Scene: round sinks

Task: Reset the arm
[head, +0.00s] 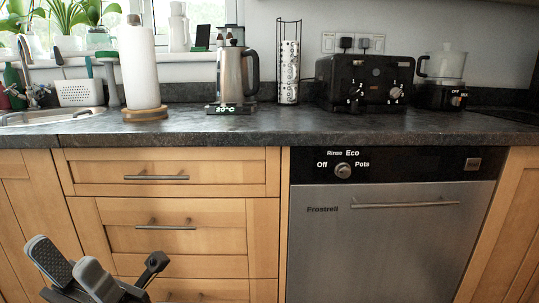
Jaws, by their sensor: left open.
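My left gripper (72,268) shows at the bottom left, in front of the wooden drawers (170,222). Its two grey finger pads stand apart and point up and to the left, with nothing between them. It is below the counter's front edge. My right gripper is not in view.
The dark counter (290,122) holds a paper towel roll (139,68), a kettle (231,75), a capsule rack (289,72), a black toaster (365,80) and a food processor (442,80). A closed dishwasher (380,245) is below. A sink (50,116) is at left.

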